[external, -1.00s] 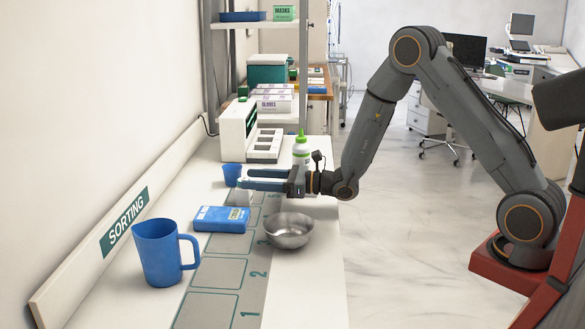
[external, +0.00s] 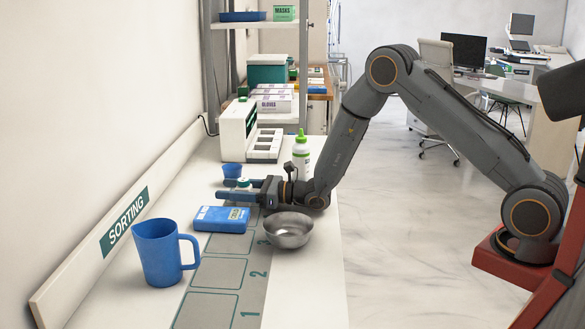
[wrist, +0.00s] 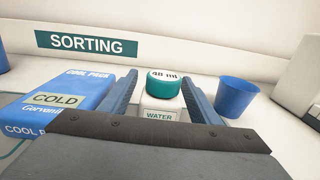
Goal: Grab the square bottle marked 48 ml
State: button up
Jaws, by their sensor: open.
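The square bottle (wrist: 163,107) shows in the wrist view with a teal cap marked 48 ml and a white body labelled WATER. It stands upright between the two blue fingers of my gripper (wrist: 160,92). The fingers are apart, one on each side of the bottle, and the right one is close to it. In the external view my gripper (external: 238,190) is low over the table, and the bottle's cap (external: 244,183) shows just past the fingers. The lower part of the bottle is hidden by my gripper in the wrist view.
A blue cold pack box (wrist: 62,100) lies just left of the fingers. A small blue cup (wrist: 235,96) stands to the right. A metal bowl (external: 288,231), a blue jug (external: 160,255) and a green-capped bottle (external: 301,158) stand on the table.

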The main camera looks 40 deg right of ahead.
jog(key=c, duration=1.1)
jog(key=shift+r, duration=0.1)
jog(key=shift+c, duration=0.2)
